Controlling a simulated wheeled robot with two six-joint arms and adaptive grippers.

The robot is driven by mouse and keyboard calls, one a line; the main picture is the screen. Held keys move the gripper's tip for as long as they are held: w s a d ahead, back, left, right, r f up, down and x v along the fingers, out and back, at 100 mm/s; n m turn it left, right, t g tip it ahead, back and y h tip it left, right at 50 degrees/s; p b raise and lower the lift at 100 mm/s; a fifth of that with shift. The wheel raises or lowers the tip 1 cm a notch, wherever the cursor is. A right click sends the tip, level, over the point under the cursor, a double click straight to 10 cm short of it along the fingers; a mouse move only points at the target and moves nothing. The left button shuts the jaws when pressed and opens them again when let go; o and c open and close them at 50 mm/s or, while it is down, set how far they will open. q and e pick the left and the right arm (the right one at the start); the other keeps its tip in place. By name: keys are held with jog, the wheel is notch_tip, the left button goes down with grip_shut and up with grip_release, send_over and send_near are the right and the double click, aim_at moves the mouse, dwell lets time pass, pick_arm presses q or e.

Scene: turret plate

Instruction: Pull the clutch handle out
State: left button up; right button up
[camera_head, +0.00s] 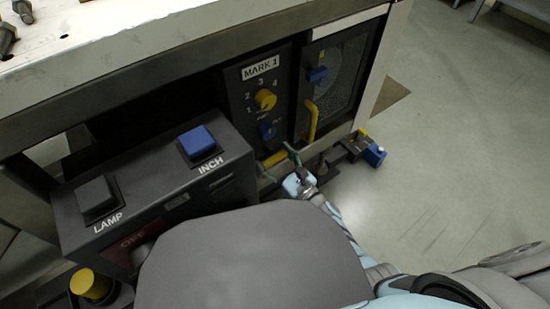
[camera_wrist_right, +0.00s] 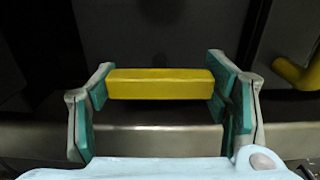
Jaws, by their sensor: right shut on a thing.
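The clutch handle (camera_head: 272,160) appears to be the yellow bar low on the front of the machine, under the MARK 1 panel. In the right wrist view the yellow bar (camera_wrist_right: 160,84) lies level across the picture. My right gripper (camera_head: 278,162) is at the bar, with its green-padded fingers at the bar's two ends. In the right wrist view the right gripper (camera_wrist_right: 160,90) is shut on the bar lengthwise, with the left pad touching its end. How far the handle stands out from the panel cannot be told. My left gripper is not in view.
A yellow L-shaped handle (camera_head: 311,118) is on the dark door to the right. The MARK 1 panel (camera_head: 259,93) carries a yellow knob (camera_head: 265,99) and a blue knob (camera_head: 267,131). A control box (camera_head: 160,180) with LAMP and INCH buttons juts out at left. Open floor lies right.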

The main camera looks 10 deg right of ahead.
aim_at(276, 162)
jog(key=c, duration=0.4)
jog(key=shift+o, duration=0.2)
jog(key=v, duration=0.3)
jog(key=shift+s+d+p, duration=0.1)
jog(key=shift+s+p, duration=0.1)
jog(key=shift+p, duration=0.15)
jog(key=shift+s, duration=0.2)
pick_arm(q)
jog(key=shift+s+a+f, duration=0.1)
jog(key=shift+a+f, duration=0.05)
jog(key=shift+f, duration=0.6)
pick_arm(e)
jog(key=shift+d+f, duration=0.1)
jog(key=shift+f, duration=0.05)
jog(key=o, duration=1.7)
jog(key=shift+s+d, duration=0.1)
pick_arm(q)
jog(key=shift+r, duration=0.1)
